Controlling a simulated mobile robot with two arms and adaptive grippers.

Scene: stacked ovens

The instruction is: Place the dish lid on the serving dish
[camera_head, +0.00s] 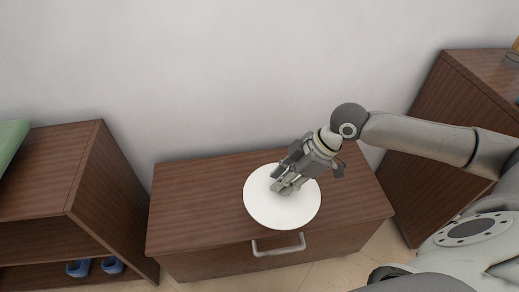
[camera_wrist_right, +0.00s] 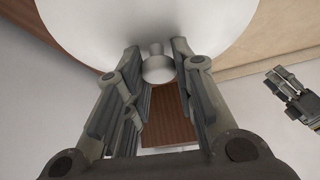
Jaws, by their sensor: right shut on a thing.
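The white round dish lid (camera_head: 265,212) shows over the top of the low brown cabinet in the head view. My right gripper (camera_head: 280,188) is above its middle, shut on its knob. In the right wrist view the knob (camera_wrist_right: 158,70) is between the two fingers (camera_wrist_right: 157,52), and the lid (camera_wrist_right: 90,25) spreads out beyond them. I cannot make out a separate serving dish; anything under the lid is hidden. Another gripper, my left (camera_wrist_right: 287,84), shows at the right edge of the right wrist view, apart from the lid. Its jaw opening is unclear.
The low cabinet (camera_head: 190,205) has a drawer handle (camera_head: 278,246) and clear top on its left. A shelf unit (camera_head: 60,165) with blue shoes (camera_head: 95,267) stands left; a taller brown cabinet (camera_head: 425,150) stands right. A pale wall is behind.

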